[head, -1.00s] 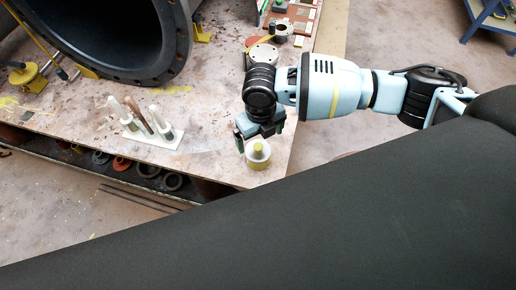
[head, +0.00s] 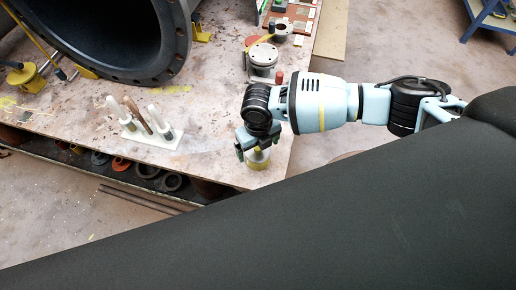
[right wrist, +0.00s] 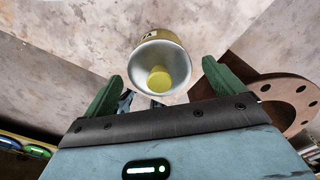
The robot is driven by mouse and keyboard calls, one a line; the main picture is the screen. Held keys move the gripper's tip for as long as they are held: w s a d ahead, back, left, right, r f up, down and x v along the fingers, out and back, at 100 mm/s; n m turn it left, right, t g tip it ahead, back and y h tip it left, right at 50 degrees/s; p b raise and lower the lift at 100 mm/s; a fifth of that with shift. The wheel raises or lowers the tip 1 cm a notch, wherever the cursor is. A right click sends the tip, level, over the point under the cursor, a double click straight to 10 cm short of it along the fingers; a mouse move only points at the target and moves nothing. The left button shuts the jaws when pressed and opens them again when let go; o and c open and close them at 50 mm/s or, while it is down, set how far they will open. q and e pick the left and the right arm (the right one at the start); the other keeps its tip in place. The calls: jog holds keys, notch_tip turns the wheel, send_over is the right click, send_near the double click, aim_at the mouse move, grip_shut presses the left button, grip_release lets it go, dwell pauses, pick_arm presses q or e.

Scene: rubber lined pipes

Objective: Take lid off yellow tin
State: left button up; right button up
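The yellow tin (head: 257,166) stands on the table near its front right corner, partly hidden under my right gripper in the head view. In the right wrist view, the tin's pale metallic lid (right wrist: 145,64) faces the camera, with a yellow knob (right wrist: 159,79) in its middle. My right gripper (head: 256,148) is over the tin. Its two green fingers (right wrist: 163,84) are spread apart, one on each side of the knob's line, with nothing seen gripped. I cannot tell whether a finger touches the lid. My left gripper is not in view.
A white rack with upright tools (head: 148,132) stands to the left of the tin. A large dark flanged pipe (head: 181,45) lies behind it. The table between rack and tin is clear.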

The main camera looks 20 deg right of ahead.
jog(key=c, duration=0.9)
jog(key=shift+r, duration=0.5)
jog(key=r, duration=0.2)
jog(key=shift+s+d+r, duration=0.35)
jog(key=shift+d, duration=0.05)
jog(key=s+d, duration=0.3)
jog(key=s+d+r, duration=0.1)
jog(key=s+d, duration=0.6)
jog(key=shift+s+d+r+p, duration=0.15)
jog(key=shift+d+r+p, duration=0.05)
jog(key=shift+d+p, duration=0.15)
